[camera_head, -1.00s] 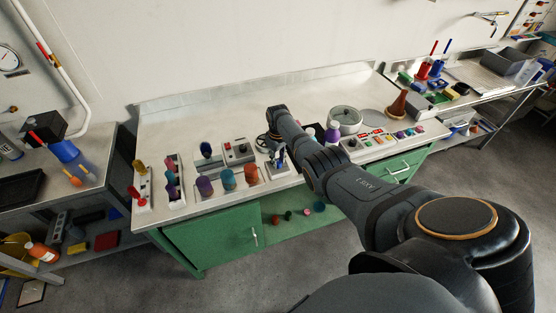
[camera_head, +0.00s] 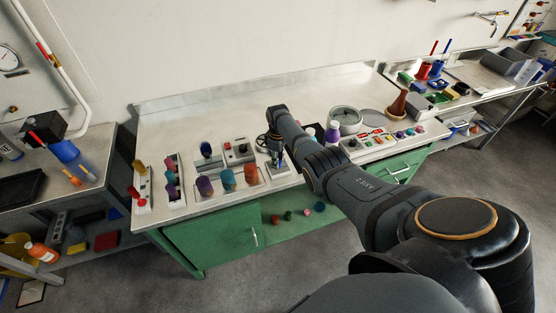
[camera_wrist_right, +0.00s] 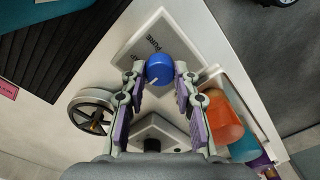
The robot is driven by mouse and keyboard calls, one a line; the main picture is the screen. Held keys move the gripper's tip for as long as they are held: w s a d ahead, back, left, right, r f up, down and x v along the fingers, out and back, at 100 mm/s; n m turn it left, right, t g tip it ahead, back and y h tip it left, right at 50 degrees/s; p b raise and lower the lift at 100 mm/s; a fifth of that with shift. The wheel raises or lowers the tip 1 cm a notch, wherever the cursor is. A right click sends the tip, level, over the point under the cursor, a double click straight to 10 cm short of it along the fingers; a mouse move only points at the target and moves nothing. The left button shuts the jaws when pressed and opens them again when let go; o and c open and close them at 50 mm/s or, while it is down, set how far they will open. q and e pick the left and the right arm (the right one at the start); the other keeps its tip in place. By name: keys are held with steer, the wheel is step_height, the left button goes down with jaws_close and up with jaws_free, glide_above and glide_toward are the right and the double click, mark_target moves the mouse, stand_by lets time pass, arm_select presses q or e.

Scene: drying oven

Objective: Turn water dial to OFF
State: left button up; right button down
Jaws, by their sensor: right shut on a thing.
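The blue dial (camera_wrist_right: 160,69) with a white pointer line stands on a pale plate (camera_wrist_right: 146,46) with small dark lettering, too small to read surely. My right gripper (camera_wrist_right: 159,74) has its two purple-padded fingers on opposite sides of the dial and is shut on it. In the head view my right gripper (camera_head: 276,158) points down at a small panel on the bench, and it mostly hides the dial there. My left gripper is not in view.
A handwheel (camera_wrist_right: 91,111) is close beside the gripper. An orange cup (camera_wrist_right: 222,118) stands on the other side. The white bench (camera_head: 220,112) is clear behind. A round metal pot (camera_head: 346,118) stands to the right.

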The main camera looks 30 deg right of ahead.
steer(key=c, duration=1)
jaws_free()
step_height(320, 180, up, 12)
